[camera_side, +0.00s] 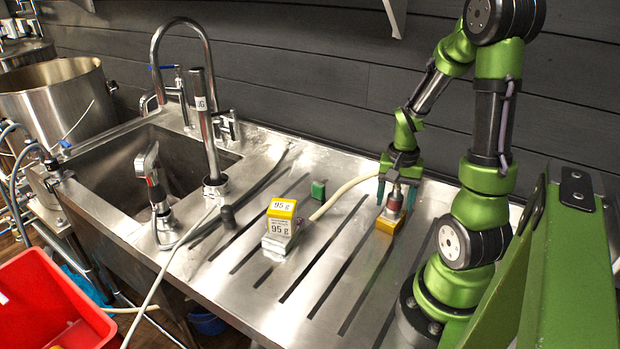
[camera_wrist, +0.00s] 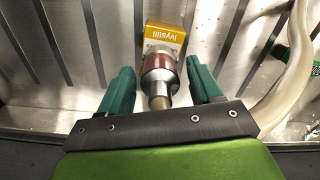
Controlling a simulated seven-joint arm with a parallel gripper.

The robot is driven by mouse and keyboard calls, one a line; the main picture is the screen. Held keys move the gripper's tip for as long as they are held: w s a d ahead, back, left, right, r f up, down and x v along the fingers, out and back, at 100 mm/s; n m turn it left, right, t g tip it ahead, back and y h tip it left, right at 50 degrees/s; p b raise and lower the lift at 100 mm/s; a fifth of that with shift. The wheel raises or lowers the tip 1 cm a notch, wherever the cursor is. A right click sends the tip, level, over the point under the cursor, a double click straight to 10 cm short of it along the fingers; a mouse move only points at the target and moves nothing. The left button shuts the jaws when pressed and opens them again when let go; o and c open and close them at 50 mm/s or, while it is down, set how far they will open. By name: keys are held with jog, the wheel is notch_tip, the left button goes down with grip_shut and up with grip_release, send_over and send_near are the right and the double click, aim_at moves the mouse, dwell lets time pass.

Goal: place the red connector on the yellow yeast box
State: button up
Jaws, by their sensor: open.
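The red connector (camera_side: 394,206) is a dark red piece with metal ends. It stands upright, apparently on top of the small yellow yeast box (camera_side: 387,225) at the right of the steel drainboard. My gripper (camera_side: 396,200) points down with its green fingers open on either side of the connector. In the wrist view, the connector (camera_wrist: 159,72) sits between the fingers (camera_wrist: 160,70), with a visible gap on both sides. The yellow box (camera_wrist: 166,37) shows beyond it, with a printed label. The connector's contact with the box is partly hidden.
A green block (camera_side: 318,189) and a pale hose (camera_side: 345,190) lie between. The sink (camera_side: 185,165) and tap are at left, a red bin (camera_side: 45,305) at lower left. The front drainboard is clear.

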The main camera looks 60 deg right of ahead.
notch_tip(320, 180, up, 12)
jog(key=shift+f, duration=0.1)
jog(key=w+a+r+n+t, duration=0.2)
jog(key=a+n, duration=0.1)
jog(key=a, duration=0.5)
jog(key=w+a+r+n+t+y, duration=0.1)
jog(key=a+n, duration=0.3)
jog(key=a, duration=0.4)
jog(key=w+a+r+n+t+y, duration=0.1)
jog(key=w+a+r+n+t, duration=0.1)
jog(key=a, duration=0.5)
notch_tip(320, 180, up, 2)
jog(key=shift+w+a+r+n+t, duration=0.1)
jog(key=shift+w+a+n+t, duration=0.25)
jog(key=shift+n+t, duration=0.65)
